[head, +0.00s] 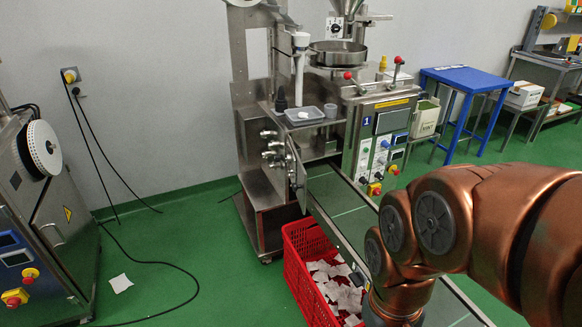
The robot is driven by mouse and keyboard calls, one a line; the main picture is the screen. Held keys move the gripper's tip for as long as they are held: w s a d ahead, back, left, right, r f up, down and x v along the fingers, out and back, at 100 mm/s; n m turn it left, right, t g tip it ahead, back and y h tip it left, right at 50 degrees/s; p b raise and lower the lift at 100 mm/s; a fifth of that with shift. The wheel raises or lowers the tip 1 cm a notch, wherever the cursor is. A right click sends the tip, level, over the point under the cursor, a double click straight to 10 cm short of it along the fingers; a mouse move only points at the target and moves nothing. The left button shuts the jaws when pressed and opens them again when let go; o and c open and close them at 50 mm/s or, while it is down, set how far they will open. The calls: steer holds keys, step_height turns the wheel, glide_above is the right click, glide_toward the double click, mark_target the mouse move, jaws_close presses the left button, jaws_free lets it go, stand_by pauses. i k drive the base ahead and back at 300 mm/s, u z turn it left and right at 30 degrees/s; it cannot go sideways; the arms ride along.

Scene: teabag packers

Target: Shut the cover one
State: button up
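A red crate (294,268) of white teabags stands below the panel, by my arm. Another machine (50,230) stands at the left edge. Black cables and a paper scrap (120,283) lie on the green floor. A blue table (466,78) stands at the back right.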

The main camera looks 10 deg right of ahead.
mark_target(297, 173)
steer(key=z, duration=1)
steer(key=k, duration=1.3)
steer(key=z, duration=0.5)
steer(key=i, duration=1)
steer(key=u, duration=1.4)
steer(key=i, duration=0.95)
steer(key=u, duration=1.55)
steer(key=i, duration=0.15)
